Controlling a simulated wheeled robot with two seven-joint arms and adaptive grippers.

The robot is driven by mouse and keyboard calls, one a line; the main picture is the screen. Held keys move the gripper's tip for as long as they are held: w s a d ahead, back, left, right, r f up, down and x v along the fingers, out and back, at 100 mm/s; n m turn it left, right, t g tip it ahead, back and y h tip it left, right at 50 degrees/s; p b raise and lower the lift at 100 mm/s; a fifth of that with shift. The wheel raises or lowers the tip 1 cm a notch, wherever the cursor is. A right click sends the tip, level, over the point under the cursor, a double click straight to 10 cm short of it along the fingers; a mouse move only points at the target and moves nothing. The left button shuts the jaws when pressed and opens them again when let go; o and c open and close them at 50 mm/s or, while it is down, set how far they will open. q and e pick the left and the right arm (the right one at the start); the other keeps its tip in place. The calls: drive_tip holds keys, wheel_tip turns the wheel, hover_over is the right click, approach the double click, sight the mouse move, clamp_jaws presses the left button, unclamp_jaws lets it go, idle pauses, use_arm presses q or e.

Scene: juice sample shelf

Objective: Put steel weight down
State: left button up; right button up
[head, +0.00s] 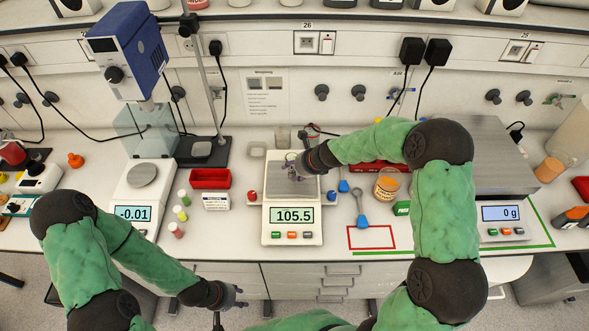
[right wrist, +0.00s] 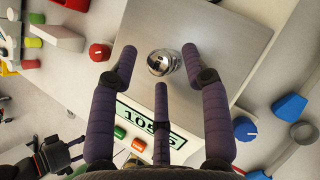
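The steel weight (right wrist: 160,62) is a small shiny cylinder on the metal pan (right wrist: 205,40) of the middle balance. The balance (head: 291,229) reads 105.5 in the head view. My right gripper (head: 294,170) is above this pan. In the head view the weight is hidden or too small to tell from the fingers. My left gripper (head: 238,297) hangs in front of the bench edge, away from the objects; its finger opening is too small to judge.
A left balance (head: 131,212) reads -0.01 and a right scale (head: 503,213) reads 0 g. A red tray (head: 210,179) and small capped vials stand left of the middle balance. Blue-handled scoops (head: 361,212) and a jar (head: 386,186) are to its right.

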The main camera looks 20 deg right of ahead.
drive_tip(key=shift+r, duration=0.1)
drive_tip(key=shift+r, duration=0.25)
drive_tip(key=p+v, duration=0.3)
drive_tip(key=v, duration=0.8)
drive_tip(key=shift+s+d+r+p, duration=0.2)
drive_tip(key=shift+s+p, duration=0.05)
drive_tip(key=shift+p, duration=0.05)
